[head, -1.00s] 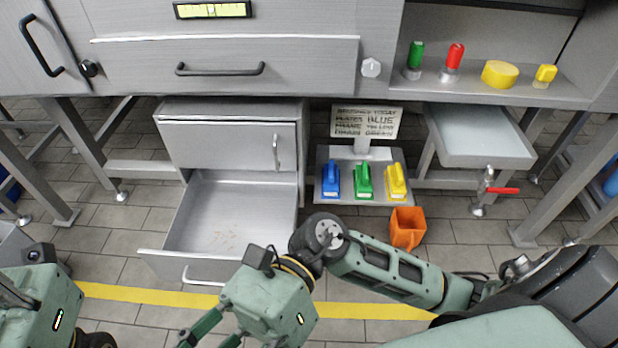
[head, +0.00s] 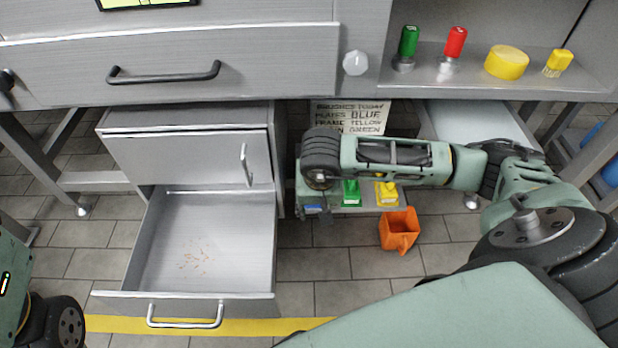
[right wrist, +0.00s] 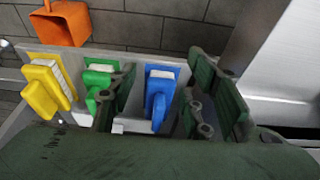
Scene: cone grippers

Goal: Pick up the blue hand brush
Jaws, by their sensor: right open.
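The blue hand brush (right wrist: 160,92) stands on the grey shelf tray in the right wrist view, at the right end of a row beside the green brush (right wrist: 99,80) and the yellow brush (right wrist: 47,88). My right gripper (right wrist: 166,80) is open, with one finger on each side of the blue brush in that picture; I cannot tell whether they touch it. In the head view my right arm covers most of the blue brush, and only a small blue part (head: 313,208) shows. The green brush (head: 351,193) and yellow brush (head: 386,193) show partly there. My left gripper's fingers are out of view.
An open, empty-looking drawer (head: 165,215) with brownish specks juts out left of the brushes. An orange bin (head: 399,230) stands on the floor in front of the tray. A sign (head: 350,112) reading "plates blue" is behind my arm. The counter overhangs above.

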